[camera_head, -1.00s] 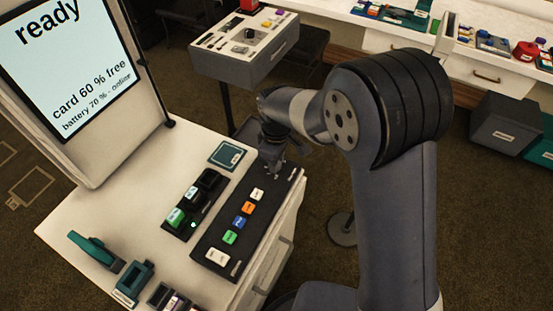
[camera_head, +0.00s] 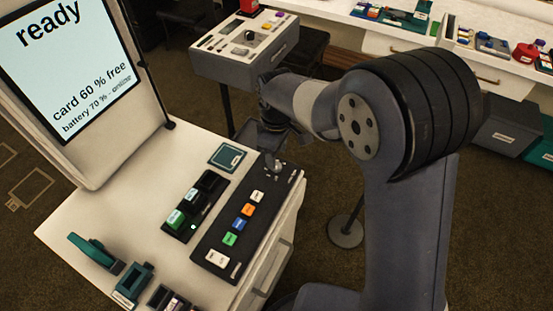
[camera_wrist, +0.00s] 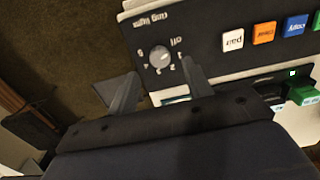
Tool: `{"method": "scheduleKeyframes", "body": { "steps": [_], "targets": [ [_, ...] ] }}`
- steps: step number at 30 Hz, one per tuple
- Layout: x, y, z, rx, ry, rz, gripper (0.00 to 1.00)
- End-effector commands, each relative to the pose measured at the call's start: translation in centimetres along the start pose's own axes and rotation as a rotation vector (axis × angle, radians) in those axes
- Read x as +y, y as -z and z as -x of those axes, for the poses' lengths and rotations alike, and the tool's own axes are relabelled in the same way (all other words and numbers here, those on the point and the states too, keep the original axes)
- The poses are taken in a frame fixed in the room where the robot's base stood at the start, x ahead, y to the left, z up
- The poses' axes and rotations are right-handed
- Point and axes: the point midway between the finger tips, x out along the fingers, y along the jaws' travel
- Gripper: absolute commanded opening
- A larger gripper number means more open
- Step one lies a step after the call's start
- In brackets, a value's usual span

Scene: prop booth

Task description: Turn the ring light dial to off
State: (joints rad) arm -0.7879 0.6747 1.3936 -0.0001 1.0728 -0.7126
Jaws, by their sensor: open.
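The ring light dial (camera_head: 272,165) is a round grey knob at the far end of a black control panel (camera_head: 213,240) on the white counter. In the wrist view the dial (camera_wrist: 159,56) sits under the printed words "ring light", with "off" and several numbers around it. I cannot tell for sure which mark its pointer faces. My gripper (camera_wrist: 158,85) is open and empty, its two fingers spread to either side of the dial in that picture and apart from it. In the head view my gripper (camera_head: 272,142) is just behind and above the dial, partly hidden by my wrist.
The panel carries several coloured buttons (camera_head: 243,223) in a row. Beside it are a dark block with green and black caps (camera_head: 190,212) and a teal square pad (camera_head: 227,156). A screen (camera_head: 70,65) reading "ready" stands at the left. A grey console (camera_head: 245,50) stands behind.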

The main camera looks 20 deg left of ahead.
Motion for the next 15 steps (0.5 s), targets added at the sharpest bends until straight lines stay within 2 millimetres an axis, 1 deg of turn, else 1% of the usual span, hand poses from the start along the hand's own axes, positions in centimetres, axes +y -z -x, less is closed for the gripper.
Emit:
{"method": "scheduleKeyframes", "body": {
  "steps": [1,6,10,15],
  "targets": [
    [0.1,0.1,1.2,0.004,-0.004,0.0,0.48],
    [0.0,0.1,4.3,0.003,-0.003,0.0,0.48],
    [0.0,0.0,5.8,0.001,-0.001,0.0,0.48],
    [0.0,0.0,6.5,0.0,0.0,0.0,0.48]
  ]
}}
